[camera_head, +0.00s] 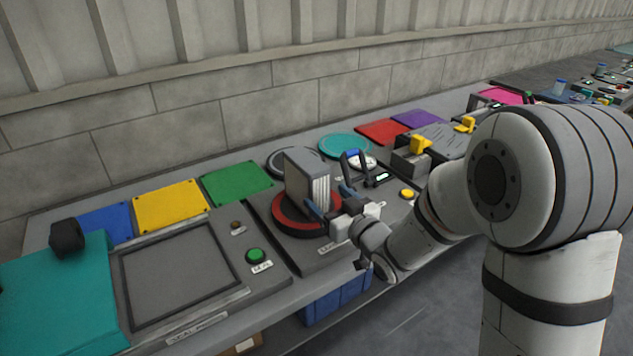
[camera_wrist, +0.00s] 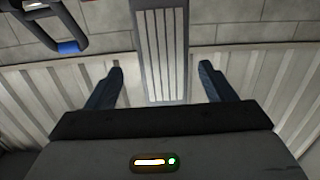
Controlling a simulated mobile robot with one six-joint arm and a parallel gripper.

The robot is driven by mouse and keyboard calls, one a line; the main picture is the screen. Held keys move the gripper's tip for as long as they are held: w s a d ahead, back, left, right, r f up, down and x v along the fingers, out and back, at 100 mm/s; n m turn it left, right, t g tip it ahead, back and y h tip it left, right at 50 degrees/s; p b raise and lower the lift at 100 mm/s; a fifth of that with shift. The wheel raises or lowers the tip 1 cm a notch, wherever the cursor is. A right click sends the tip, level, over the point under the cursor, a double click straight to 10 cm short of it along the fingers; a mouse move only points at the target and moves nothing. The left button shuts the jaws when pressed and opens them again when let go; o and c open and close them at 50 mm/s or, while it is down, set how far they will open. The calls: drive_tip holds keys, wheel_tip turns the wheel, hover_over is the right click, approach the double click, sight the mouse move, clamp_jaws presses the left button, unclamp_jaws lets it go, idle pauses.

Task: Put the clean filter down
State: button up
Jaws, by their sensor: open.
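The filter (camera_head: 303,178), a grey-framed block with white pleats, stands upright on a round dark pad with a red ring (camera_head: 283,219) in the head view. My gripper (camera_head: 329,199) is at its near right side, open. In the wrist view the pleated face of the filter (camera_wrist: 160,45) lies between the two blue-grey fingers of my gripper (camera_wrist: 161,73), with a clear gap on each side. The fingers do not touch it there. The filter's underside is hidden, and whether it is clean cannot be told.
A station with a framed grey panel (camera_head: 180,272) and green button (camera_head: 256,255) lies to the left, beside a teal block (camera_head: 62,295). Blue, yellow and green mats (camera_head: 237,182) line the back. A dark handle (camera_head: 353,164) stands close right of the filter.

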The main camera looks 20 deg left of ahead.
drive_tip(key=shift+w+a, duration=0.1)
drive_tip(key=shift+a, duration=0.35)
drive_tip(key=x, duration=0.4)
drive_tip(key=p+x, duration=0.1)
drive_tip(key=x, duration=0.2)
drive_tip(key=shift+a+r, duration=0.1)
drive_tip(key=shift+r, duration=0.35)
drive_tip(key=c, duration=1.3)
